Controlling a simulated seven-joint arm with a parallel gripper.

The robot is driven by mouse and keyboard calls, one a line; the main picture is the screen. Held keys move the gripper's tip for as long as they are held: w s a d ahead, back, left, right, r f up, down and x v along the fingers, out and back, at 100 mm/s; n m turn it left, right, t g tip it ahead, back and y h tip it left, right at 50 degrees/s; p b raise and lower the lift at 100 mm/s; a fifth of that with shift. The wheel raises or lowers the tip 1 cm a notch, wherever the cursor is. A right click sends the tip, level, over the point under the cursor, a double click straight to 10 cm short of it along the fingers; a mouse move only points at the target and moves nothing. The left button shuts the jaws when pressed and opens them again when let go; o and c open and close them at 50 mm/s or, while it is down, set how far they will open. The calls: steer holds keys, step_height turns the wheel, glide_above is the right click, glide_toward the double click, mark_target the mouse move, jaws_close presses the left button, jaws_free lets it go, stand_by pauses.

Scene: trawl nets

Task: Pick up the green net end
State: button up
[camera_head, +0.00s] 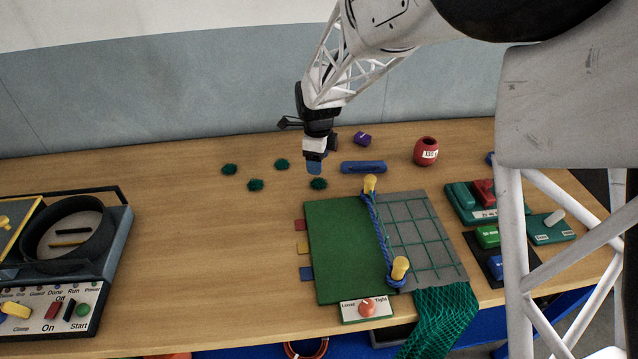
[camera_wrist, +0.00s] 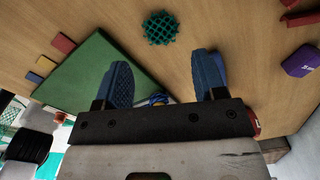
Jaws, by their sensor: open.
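My gripper (camera_head: 315,170) hangs above the table behind the green board, with its blue fingers pointing down. In the wrist view its two fingers (camera_wrist: 164,82) are spread apart with nothing held between them. A small dark green net piece (camera_head: 319,184) lies on the table just below and in front of the fingers in the head view. In the wrist view a crinkled green net piece (camera_wrist: 160,27) lies beyond the fingertips, apart from them. Three similar green pieces (camera_head: 255,185) lie to the left. A larger green net (camera_head: 440,315) drapes over the table's front edge.
A green board (camera_head: 340,240) and grey grid panel (camera_head: 415,235) carry a blue rope (camera_head: 380,235) between yellow pegs. A blue block (camera_head: 362,167), purple block (camera_head: 362,138) and red pot (camera_head: 426,152) stand behind. A control console (camera_head: 75,265) is left. The left-middle table is clear.

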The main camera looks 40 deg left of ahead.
mark_target(319, 181)
steer(key=shift+f, duration=0.95)
steer(key=shift+d+f, duration=0.1)
steer(key=shift+f, duration=2.5)
steer(key=c, duration=1)
